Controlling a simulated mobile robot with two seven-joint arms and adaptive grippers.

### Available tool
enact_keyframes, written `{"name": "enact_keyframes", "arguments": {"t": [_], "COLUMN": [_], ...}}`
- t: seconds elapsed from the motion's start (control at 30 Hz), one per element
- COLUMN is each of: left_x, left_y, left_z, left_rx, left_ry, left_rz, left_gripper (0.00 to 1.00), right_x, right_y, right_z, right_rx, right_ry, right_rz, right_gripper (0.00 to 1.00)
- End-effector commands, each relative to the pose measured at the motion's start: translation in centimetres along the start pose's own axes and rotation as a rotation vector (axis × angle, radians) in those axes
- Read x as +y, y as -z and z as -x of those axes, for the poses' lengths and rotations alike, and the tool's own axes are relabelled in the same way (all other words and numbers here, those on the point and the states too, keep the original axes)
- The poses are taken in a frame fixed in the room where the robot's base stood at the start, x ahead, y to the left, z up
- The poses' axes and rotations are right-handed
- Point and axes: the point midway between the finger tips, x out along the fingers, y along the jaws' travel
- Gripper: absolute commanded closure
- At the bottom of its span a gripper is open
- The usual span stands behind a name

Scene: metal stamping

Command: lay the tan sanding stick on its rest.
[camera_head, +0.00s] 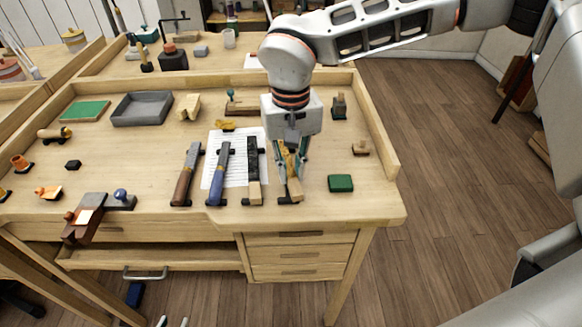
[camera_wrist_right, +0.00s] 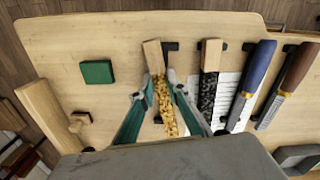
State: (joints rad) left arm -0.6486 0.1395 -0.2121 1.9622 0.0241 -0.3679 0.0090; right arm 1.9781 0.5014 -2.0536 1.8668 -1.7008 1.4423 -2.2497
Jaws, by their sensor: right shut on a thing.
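The tan sanding stick (camera_head: 294,187) has a pale wooden handle and a golden gritty length, which shows clearly in the right wrist view (camera_wrist_right: 165,105). My right gripper (camera_head: 291,165), with green-sided fingers, is shut on the gritty part, and its fingers flank the stick in the right wrist view (camera_wrist_right: 158,92). The rest is a pair of small black supports; the near one (camera_wrist_right: 172,46) shows by the handle and the other (camera_wrist_right: 158,119) beside the gritty part. The stick is over or on them, slightly skewed; I cannot tell whether it touches. My left gripper is not in view.
A black gritty stick (camera_head: 253,172), a blue-handled file (camera_head: 219,177) and a brown-handled file (camera_head: 187,177) lie in a row to the left. A green block (camera_head: 340,183) sits to the right. The bench (camera_head: 370,200) is clear near its right front corner.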

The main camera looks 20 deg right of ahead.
Motion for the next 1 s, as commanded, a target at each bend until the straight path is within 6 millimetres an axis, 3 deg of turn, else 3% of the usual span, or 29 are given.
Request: {"name": "enact_keyframes", "arguments": {"t": [0.2, 0.23, 0.3, 0.73, 1.0], "left_x": [0.0, 0.0, 0.0, 0.0, 0.0], "left_y": [-0.2, -0.2, -0.2, -0.2, -0.2], "left_z": [-0.1, -0.1, -0.1, 0.0, -0.1], "left_rx": [-0.001, -0.001, -0.002, -0.002, -0.001], "left_ry": [0.000, 0.000, 0.000, 0.000, 0.000], "left_rz": [0.000, 0.000, 0.000, -0.001, 0.000], "left_gripper": [0.72, 0.72, 0.72, 0.72, 0.72], "right_x": [0.0, 0.0, 0.0, 0.0, 0.0], "right_y": [0.0, 0.0, 0.0, 0.1, 0.1], "right_z": [-0.5, -0.5, -0.4, 0.1, 4.7], "right_rx": [-0.001, -0.001, 0.000, 0.002, 0.005], "right_ry": [0.000, 0.000, 0.000, 0.000, 0.001], "right_rz": [0.000, 0.000, 0.000, -0.001, -0.001], "right_gripper": [1.00, 0.83, 0.66, 0.66, 0.66]}}
